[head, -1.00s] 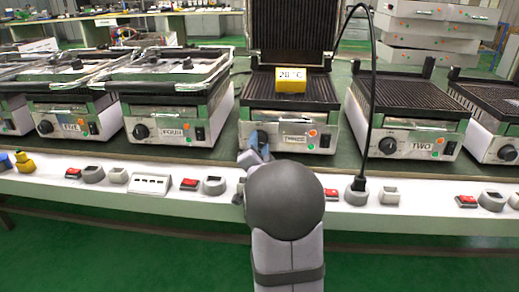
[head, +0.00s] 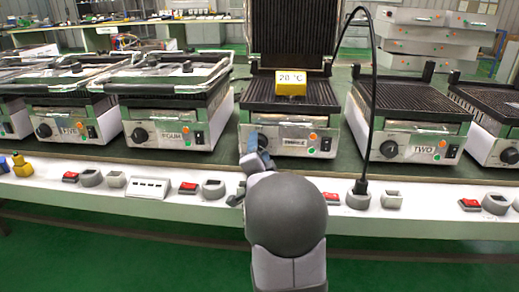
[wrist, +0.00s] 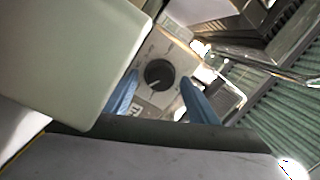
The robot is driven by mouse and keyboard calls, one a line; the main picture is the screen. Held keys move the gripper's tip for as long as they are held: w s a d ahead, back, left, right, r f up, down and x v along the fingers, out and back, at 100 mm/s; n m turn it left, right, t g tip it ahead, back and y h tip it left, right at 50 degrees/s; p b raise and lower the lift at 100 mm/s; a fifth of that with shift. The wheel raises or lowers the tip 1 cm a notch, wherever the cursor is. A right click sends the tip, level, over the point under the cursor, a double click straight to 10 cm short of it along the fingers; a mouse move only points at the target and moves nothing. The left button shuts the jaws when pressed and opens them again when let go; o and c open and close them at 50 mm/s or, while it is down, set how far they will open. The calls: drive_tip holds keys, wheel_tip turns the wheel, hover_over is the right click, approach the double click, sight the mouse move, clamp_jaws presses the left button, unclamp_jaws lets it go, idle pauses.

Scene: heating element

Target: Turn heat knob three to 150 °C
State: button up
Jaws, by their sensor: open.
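The grill labelled THREE (head: 291,143) stands in the middle of the bench with its ribbed lid raised. Its heat knob is mostly hidden behind my gripper (head: 258,148) in the head view. In the wrist view the round black knob (wrist: 159,74) shows clearly, its pale pointer line running from the centre toward the lower left. My gripper (wrist: 160,99) is open, with one blue finger on either side of the knob; whether either finger touches it I cannot tell. A yellow display (head: 291,88) on the grill plate reads about 20 °C.
Grill TWO (head: 407,139) stands to the right and grill FOUR (head: 168,134) to the left. A black cable (head: 371,100) arches up right of grill three from a socket (head: 358,196) on the bench front. Red switches (head: 189,188) line the white front edge.

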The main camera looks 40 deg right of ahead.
drive_tip(key=shift+p+v, duration=0.65)
drive_tip(key=shift+v, duration=3)
